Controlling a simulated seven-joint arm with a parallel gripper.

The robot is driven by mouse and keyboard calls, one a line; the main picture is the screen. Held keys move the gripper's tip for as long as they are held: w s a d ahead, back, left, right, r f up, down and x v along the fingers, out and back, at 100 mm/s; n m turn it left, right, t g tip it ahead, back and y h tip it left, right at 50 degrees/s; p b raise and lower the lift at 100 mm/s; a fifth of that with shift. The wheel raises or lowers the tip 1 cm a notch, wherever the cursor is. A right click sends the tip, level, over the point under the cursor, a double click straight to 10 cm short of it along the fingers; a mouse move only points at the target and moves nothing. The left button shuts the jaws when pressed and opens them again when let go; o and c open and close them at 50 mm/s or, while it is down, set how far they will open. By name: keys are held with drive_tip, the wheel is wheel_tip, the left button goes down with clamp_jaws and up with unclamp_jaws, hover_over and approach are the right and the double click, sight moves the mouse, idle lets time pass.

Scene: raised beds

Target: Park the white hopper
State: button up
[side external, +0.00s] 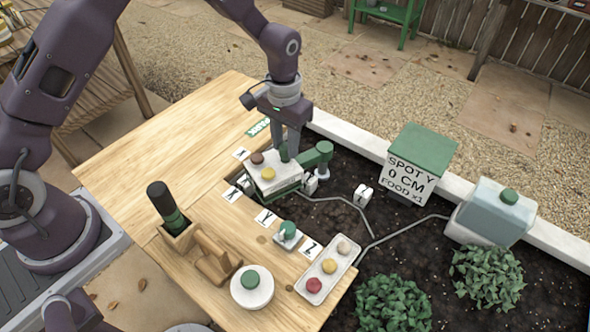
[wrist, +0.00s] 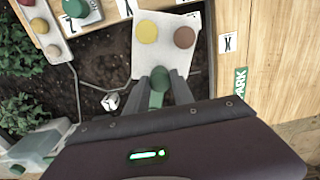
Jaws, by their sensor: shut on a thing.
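The white hopper (side external: 283,168) is a pale, square-topped block on a green base, at the far left corner of the soil bed beside the wooden table. A yellow disc (side external: 268,174) and a brown disc (side external: 257,158) lie on its top. My gripper (side external: 288,147) reaches down at its far edge. In the wrist view my gripper (wrist: 160,86) is shut on the hopper's green knob (wrist: 159,80), with the hopper's white top (wrist: 146,63) beyond. A green PARK label (side external: 258,127) lies on the table past the hopper; it also shows in the wrist view (wrist: 240,80). I cannot tell whether the hopper is lifted.
A white tray (side external: 310,296) with several discs, a round white pot (side external: 252,295) and a dark-handled tool (side external: 168,205) are in front. A sign box (side external: 408,180) and tank (side external: 495,212) stand at right. Grey pipes (side external: 345,197) cross the soil. The table's left part is clear.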

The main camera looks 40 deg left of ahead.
drive_tip(key=shift+w+a, duration=0.25)
drive_tip(key=shift+a, duration=0.4)
drive_tip(key=shift+w+a, duration=0.5)
drive_tip(key=shift+a, duration=0.3)
drive_tip(key=shift+w+a, duration=0.6)
drive_tip(key=shift+a, duration=0.05)
drive_tip(key=shift+w+a, duration=0.1)
drive_tip(key=shift+w+a, duration=0.5)
drive_tip(key=shift+w, duration=0.1)
